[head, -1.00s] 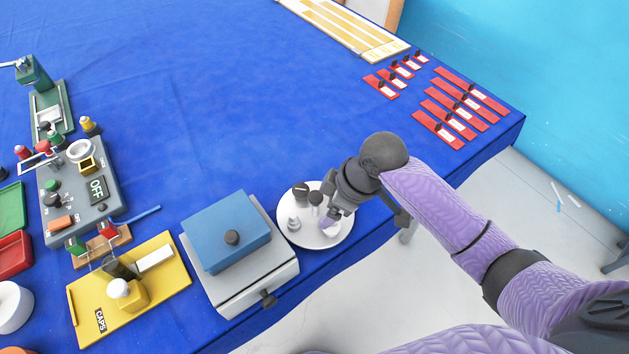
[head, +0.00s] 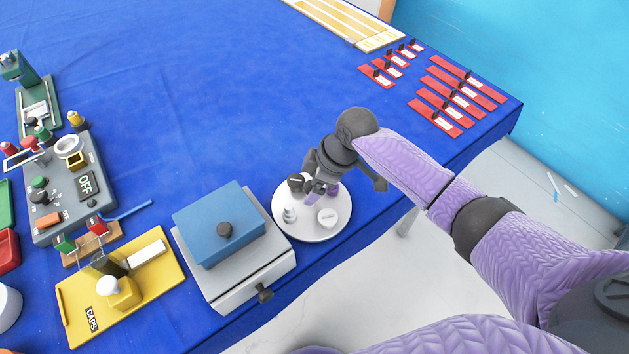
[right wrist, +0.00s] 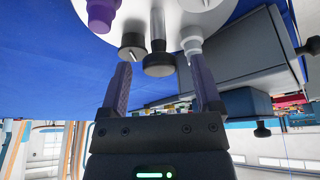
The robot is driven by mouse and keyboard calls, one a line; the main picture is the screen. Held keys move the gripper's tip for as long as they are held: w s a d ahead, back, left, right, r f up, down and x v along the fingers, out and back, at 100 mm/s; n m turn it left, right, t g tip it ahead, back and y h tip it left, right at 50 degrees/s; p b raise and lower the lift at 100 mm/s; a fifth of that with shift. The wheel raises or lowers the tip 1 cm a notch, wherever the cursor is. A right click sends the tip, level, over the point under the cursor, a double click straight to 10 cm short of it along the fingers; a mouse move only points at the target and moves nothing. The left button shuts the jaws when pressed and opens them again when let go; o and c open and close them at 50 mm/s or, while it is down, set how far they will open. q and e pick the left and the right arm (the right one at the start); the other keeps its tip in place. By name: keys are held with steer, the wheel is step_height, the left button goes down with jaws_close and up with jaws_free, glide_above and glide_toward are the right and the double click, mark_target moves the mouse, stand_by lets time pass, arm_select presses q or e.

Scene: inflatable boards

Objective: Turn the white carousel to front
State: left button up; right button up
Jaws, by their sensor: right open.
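The white carousel (head: 337,229) is a round disc on the blue table near its front edge. It carries a black-topped piece (head: 296,182), a small grey-white piece (head: 289,214) and a round white piece (head: 327,217). My right gripper (head: 318,191) is over the far part of the disc, partly hiding it. In the right wrist view the gripper (right wrist: 163,72) is open, with a dark-footed metal post (right wrist: 158,60) showing between its fingers; contact cannot be told. A purple piece (right wrist: 103,14) also shows there. My left gripper is not in view.
A grey box with a blue lid (head: 222,222) stands close left of the carousel. A yellow board (head: 150,285) and a grey OFF panel (head: 70,190) are further left. Red strips (head: 440,118) lie at the right. Blue cloth behind the carousel is clear.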

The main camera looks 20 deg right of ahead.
jaws_close()
stand_by(0.4)
stand_by(0.9)
